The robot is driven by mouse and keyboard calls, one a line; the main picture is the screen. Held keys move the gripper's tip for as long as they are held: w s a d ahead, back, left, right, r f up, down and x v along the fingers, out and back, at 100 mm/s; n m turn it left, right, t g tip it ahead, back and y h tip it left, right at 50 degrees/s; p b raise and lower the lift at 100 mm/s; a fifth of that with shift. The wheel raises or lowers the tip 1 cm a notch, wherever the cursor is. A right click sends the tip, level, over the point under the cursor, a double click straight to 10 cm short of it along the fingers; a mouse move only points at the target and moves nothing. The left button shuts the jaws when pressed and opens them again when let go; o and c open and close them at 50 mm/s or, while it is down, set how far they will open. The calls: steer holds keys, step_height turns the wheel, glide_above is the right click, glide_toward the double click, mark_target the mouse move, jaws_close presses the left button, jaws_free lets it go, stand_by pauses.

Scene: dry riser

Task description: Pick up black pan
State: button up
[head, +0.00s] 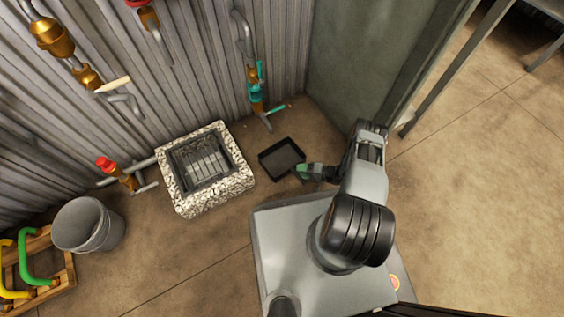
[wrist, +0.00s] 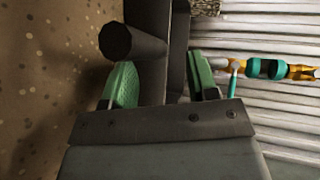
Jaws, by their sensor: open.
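The black pan (head: 282,161) is a shallow rectangular tray lying on the brown floor in the head view, right of the stone-edged drain box. My gripper (head: 302,171) is at the pan's right edge, low near the floor. In the wrist view my gripper (wrist: 163,78) has its two green-padded fingers apart. Dark walls of the pan (wrist: 178,50) show between and beyond the fingers. A dark round-ended bar (wrist: 130,42) lies by the left finger; I cannot tell whether it belongs to the pan. Whether the fingers touch the pan is not clear.
A pebble-sided drain box (head: 235,185) with a grate stands left of the pan. A teal-and-brass valve pipe (head: 257,92) rises behind it at the corrugated wall. A grey bucket (head: 88,226) stands at left. The floor between bucket and my base is clear.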

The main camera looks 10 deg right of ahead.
steer(key=shift+x, duration=1.5)
steer(key=shift+w+d+f, duration=0.1)
steer(key=shift+w, duration=0.05)
steer(key=shift+c, duration=0.2)
jaws_close()
